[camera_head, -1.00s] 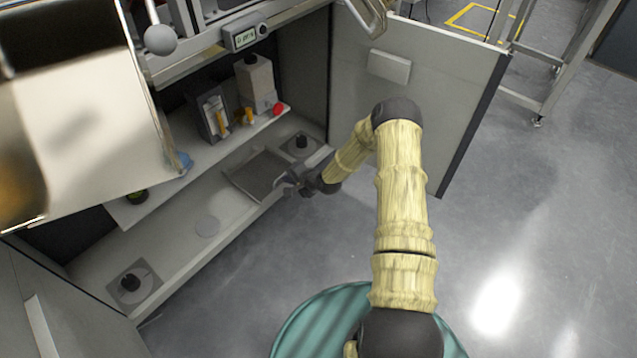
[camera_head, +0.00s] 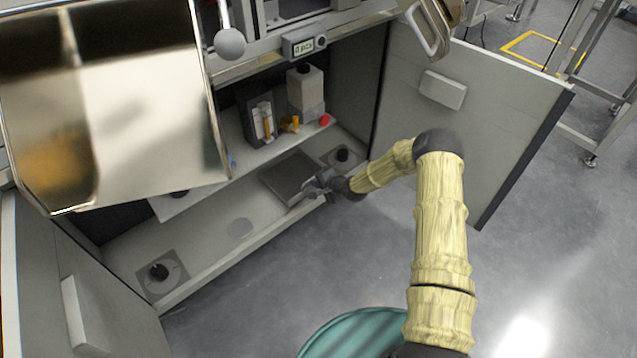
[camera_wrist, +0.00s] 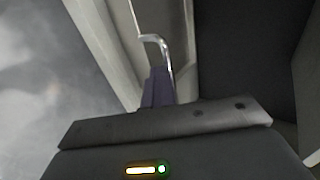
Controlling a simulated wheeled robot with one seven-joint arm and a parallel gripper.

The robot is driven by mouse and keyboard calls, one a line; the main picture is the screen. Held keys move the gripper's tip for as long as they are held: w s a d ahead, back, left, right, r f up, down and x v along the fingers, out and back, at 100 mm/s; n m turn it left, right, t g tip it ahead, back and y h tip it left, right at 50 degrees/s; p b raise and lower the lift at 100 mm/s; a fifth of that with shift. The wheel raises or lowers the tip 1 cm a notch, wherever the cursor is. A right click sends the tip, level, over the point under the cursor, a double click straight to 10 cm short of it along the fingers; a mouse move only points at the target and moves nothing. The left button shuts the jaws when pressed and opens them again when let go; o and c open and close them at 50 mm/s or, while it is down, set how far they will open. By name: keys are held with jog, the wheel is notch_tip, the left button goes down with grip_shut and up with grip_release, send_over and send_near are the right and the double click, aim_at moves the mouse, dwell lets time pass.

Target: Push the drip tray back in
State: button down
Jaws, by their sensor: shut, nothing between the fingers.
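The drip tray (camera_head: 286,178) is a flat, dark grey tray on the floor of the open cabinet, toward its right end. Its front end lies near the cabinet's front edge. My gripper (camera_head: 312,187) is shut and empty at the tray's front right side, very close to it. I cannot tell if they touch. In the wrist view my shut fingers (camera_wrist: 158,88) show beside a bright bent metal piece (camera_wrist: 160,43), which may be part of the tray. The tray's front right corner is partly hidden by my gripper.
The open cabinet door (camera_head: 490,125) stands to the right of my arm. A shelf above the tray holds a pale bottle (camera_head: 305,90), a dark box (camera_head: 258,115) and a red item (camera_head: 324,119).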

jog(key=s+d+f+p+v, duration=0.1)
jog(key=p+v, duration=0.5)
jog(key=v, duration=0.6)
jog(key=shift+s+d+f+p, duration=0.15)
jog(key=shift+s+f+p, duration=0.25)
jog(key=shift+s+f, duration=0.15)
